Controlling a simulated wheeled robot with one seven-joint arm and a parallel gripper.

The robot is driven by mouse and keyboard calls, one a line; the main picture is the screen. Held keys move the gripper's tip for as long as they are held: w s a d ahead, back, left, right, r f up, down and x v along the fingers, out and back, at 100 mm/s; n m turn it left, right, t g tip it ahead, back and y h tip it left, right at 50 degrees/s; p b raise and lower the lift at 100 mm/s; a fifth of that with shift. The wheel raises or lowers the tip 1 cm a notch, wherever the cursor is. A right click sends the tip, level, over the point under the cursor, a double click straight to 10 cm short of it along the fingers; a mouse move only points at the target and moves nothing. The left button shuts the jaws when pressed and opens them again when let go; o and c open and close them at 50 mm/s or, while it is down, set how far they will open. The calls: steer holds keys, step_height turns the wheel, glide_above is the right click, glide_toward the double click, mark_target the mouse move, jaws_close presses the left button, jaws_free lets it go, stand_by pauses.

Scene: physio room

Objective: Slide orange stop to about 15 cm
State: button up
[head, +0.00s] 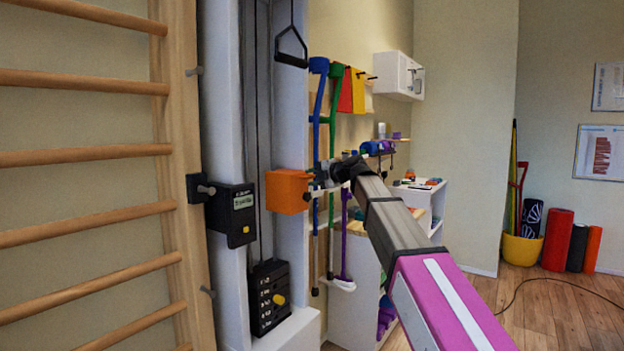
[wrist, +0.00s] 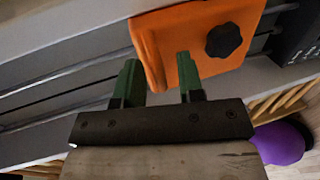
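The orange stop (head: 285,191) is a block on the grey upright of the pulley unit, left of centre in the head view. In the wrist view the orange stop (wrist: 205,45) fills the top middle, with a black knob (wrist: 223,40) on its face. My gripper (head: 318,191) is just right of the stop in the head view. In the wrist view my gripper (wrist: 157,66) has its two green fingers apart with nothing held. The right finger overlaps the orange face and the left finger lies off its left edge. I cannot tell whether they touch it. No scale is readable.
A black box with a small display (head: 232,213) is left of the stop, and a black weight stack (head: 269,298) is below it. Wooden wall bars (head: 90,153) stand at the left. A purple round thing (wrist: 281,142) shows in the wrist view.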

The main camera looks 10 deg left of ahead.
mark_target(307, 192)
steer(key=shift+a, duration=0.2)
jaws_close()
step_height(307, 192, down, 5)
steer(key=shift+f, duration=0.1)
stand_by(0.4)
jaws_free()
steer(key=shift+d, duration=0.1)
